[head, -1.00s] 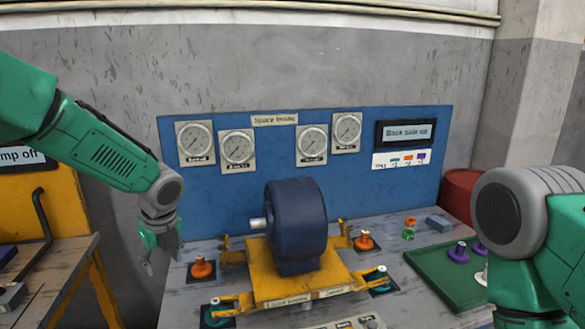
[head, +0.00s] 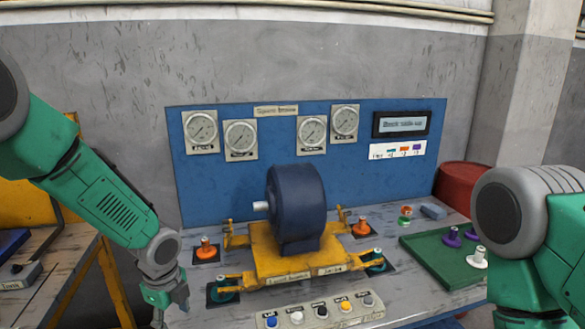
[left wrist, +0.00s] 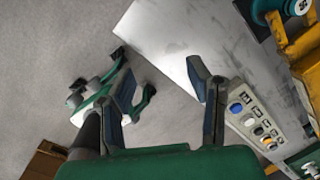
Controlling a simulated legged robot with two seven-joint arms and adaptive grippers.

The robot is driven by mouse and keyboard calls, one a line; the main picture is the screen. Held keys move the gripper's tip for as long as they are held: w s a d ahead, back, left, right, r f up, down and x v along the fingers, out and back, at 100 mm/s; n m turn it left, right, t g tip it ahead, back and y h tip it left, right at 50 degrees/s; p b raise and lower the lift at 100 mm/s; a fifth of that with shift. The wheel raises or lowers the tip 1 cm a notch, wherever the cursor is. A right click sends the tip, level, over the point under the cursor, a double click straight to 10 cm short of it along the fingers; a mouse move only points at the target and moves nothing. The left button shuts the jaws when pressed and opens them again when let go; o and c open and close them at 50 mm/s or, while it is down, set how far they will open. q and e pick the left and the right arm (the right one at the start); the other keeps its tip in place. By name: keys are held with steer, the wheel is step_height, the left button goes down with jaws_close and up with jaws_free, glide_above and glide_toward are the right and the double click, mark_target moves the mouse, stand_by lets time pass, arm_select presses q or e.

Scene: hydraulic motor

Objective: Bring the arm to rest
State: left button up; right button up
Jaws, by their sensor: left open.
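My left arm comes in from the left in the head view, with its gripper (head: 170,309) hanging low at the left front of the bench, left of the motor stand. In the left wrist view my left gripper (left wrist: 163,88) has its two fingers spread wide with nothing between them, over the bench edge and floor. My right arm shows at the right of the head view; its gripper is out of frame. The dark blue motor (head: 297,203) sits on a yellow stand (head: 262,262) in the middle of the bench, apart from my gripper.
A blue panel (head: 270,140) with gauges stands behind. Orange fittings (head: 206,250) and teal ones flank the stand. A button box (head: 318,312) lies in front. A green tray (head: 440,262) with purple and white pegs is at right. A second bench (head: 60,265) stands at left.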

arm_select(q)
steer(key=s+d+f+n+g+h+b, duration=0.15)
steer(key=s+f+n+b, duration=0.25)
steer(key=s+f+n, duration=0.85)
steer(key=s+a+f+n+b, duration=0.2)
steer(key=s+f+n, duration=0.2)
steer(key=s, duration=0.6)
steer(key=s+a+f+n+b, duration=0.1)
steer(key=s+f+n, duration=0.4)
steer(key=s, duration=0.6)
steer(key=shift+a+f+t+y+b, duration=0.35)
steer(key=shift+a+f+t+y, duration=0.1)
steer(key=shift+a, duration=0.25)
steer(key=shift+w, duration=0.1)
